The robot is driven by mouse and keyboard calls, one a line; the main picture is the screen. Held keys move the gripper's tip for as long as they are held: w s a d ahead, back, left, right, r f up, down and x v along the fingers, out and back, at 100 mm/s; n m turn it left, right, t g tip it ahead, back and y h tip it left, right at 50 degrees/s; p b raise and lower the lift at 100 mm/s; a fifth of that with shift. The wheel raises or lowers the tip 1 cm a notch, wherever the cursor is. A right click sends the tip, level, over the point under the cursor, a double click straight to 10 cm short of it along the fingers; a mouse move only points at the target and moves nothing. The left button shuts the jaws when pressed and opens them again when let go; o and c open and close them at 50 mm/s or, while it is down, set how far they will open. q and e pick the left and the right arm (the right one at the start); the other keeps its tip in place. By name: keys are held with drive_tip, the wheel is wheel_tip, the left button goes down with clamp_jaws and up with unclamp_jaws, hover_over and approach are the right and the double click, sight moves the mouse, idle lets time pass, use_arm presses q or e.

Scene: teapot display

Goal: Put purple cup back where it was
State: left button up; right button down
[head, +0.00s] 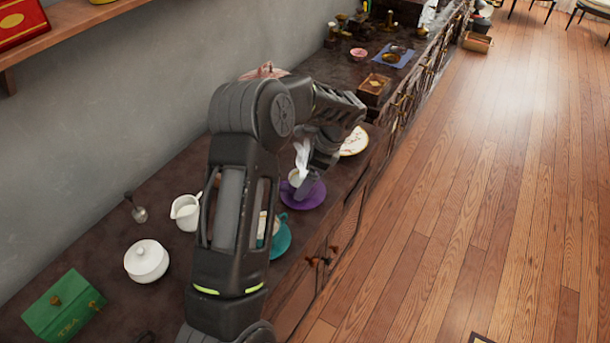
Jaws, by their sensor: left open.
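The purple saucer (316,196) lies on the dark counter, right of the middle of my left arm. A small purple cup (293,180) with a pale inside appears to stand on it, largely hidden by my gripper. My left gripper (306,181) is open and reaches down over the saucer, right at the cup. I cannot tell whether its fingers touch the cup. My right gripper is out of view.
A teal saucer (281,243) with a cup is partly behind my arm. A white creamer (185,212), white sugar bowl (146,261), spoon (138,212) and green tea box (64,306) stand left. A patterned plate (355,141) and wooden box (374,90) lie beyond.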

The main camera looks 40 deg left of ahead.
use_arm(q)
drive_tip(key=v, duration=1.2)
drive_tip(key=shift+d, duration=0.1)
idle(0.4)
drive_tip(key=s+d+f+n+t+h, duration=0.1)
drive_tip(key=s+d+f+n+h, duration=0.2)
drive_tip(key=d+f, duration=0.8)
drive_tip(key=s+d+f+n+h, duration=0.15)
drive_tip(key=s+d+f, duration=0.25)
drive_tip(key=d+f, duration=0.7)
drive_tip(key=s+d+f+n+t+h, duration=0.1)
drive_tip(key=s+d+f+n, duration=0.3)
drive_tip(key=s, duration=0.5)
drive_tip(key=s+d+f+n+h, duration=0.2)
drive_tip(key=s+d+f+n, duration=0.3)
drive_tip(key=s, duration=0.5)
drive_tip(key=shift+d+t, duration=0.15)
drive_tip(key=shift+t, duration=0.25)
drive_tip(key=shift+w+n+h, duration=0.1)
drive_tip(key=shift+n+h, duration=0.15)
